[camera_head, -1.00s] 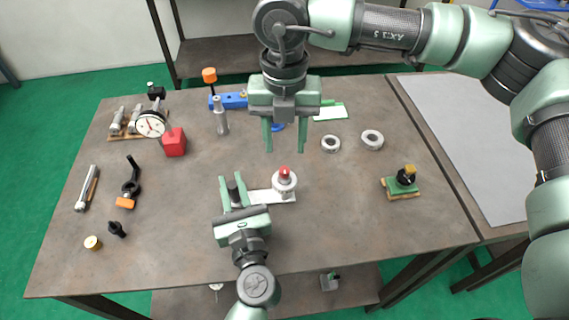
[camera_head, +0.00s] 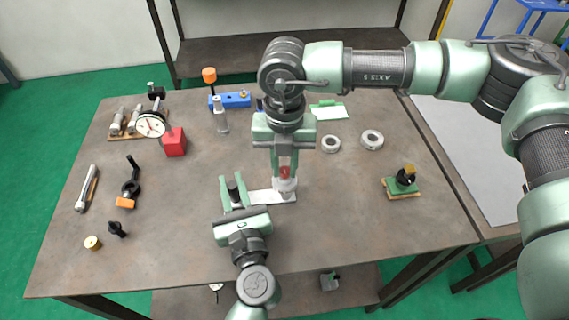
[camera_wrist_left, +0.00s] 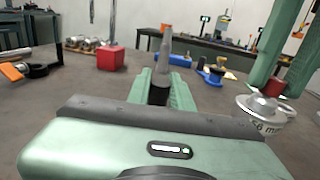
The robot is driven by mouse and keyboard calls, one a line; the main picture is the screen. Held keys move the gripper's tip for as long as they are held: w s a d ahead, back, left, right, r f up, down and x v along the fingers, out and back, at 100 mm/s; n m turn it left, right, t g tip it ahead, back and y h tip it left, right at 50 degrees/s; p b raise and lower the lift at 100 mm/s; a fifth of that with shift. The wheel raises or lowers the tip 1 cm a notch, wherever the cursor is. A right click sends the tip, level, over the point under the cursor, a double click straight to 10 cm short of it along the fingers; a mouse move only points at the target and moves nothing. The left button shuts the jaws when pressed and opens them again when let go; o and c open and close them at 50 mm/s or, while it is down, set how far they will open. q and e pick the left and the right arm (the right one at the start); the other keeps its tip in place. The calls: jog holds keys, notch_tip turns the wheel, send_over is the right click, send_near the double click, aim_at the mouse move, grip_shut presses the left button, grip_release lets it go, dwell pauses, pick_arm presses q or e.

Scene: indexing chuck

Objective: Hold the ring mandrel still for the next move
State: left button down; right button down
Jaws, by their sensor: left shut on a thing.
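My left gripper (camera_head: 235,189) is shut on a dark upright post, taken to be the ring mandrel (camera_wrist_left: 158,90), at the left end of a pale flat plate (camera_head: 260,197). Whether post and plate are joined is unclear. A pale ring-shaped piece with lettering (camera_wrist_left: 263,112) sits on the plate's right part, with a red piece (camera_head: 285,172) on top. My right gripper (camera_head: 285,172) points straight down, its fingers on either side of the red piece. Whether they touch it is unclear.
A grey tapered post (camera_head: 222,122) stands behind my left gripper, near a blue block (camera_head: 236,99). A red cube (camera_head: 174,142) and a dial gauge (camera_head: 151,125) are left. Two loose rings (camera_head: 331,144) (camera_head: 372,140) and a green block (camera_head: 402,187) lie right. The front right table is clear.

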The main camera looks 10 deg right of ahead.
pick_arm(q)
jog(key=shift+f, duration=0.1)
pick_arm(e)
jog(key=shift+n, duration=0.4)
jog(key=n, duration=0.2)
jog(key=shift+n, duration=0.4)
jog(key=n, duration=0.3)
jog(key=shift+n, duration=0.3)
jog(key=n, duration=0.3)
jog(key=shift+n, duration=0.3)
jog(key=n, duration=0.3)
jog(key=shift+n, duration=0.4)
jog(key=n, duration=0.3)
jog(key=shift+n, duration=0.3)
jog(key=n, duration=0.4)
jog(key=shift+n, duration=0.3)
jog(key=n, duration=0.6)
jog(key=shift+n, duration=0.4)
